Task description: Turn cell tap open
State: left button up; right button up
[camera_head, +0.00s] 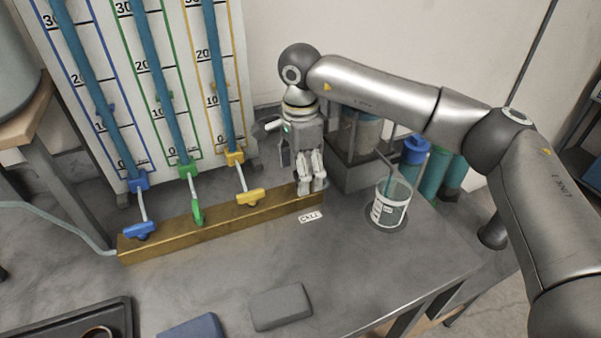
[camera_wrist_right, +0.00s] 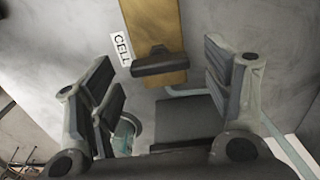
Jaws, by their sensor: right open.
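The cell tap has a dark handle (camera_wrist_right: 160,63) at the end of the brass bar (camera_wrist_right: 153,25), beside the white CELL label (camera_wrist_right: 121,47). In the wrist view the handle lies crosswise to the bar. My right gripper (camera_wrist_right: 160,90) is open, with its fingers to either side of the handle and a gap on both sides. In the head view my right gripper (camera_head: 312,186) points down over the right end of the brass bar (camera_head: 222,218) and hides the cell tap. The CELL label (camera_head: 311,217) lies just in front. My left gripper is out of view.
Blue (camera_head: 139,231), green (camera_head: 197,212) and yellow (camera_head: 250,197) taps stand along the bar, below tall scaled tubes. A beaker (camera_head: 390,204) stands right of the gripper. A grey block (camera_head: 281,307) and a dark tray (camera_head: 70,328) lie in front.

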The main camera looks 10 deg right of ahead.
notch_tip(320, 180, up, 11)
dwell(0.3)
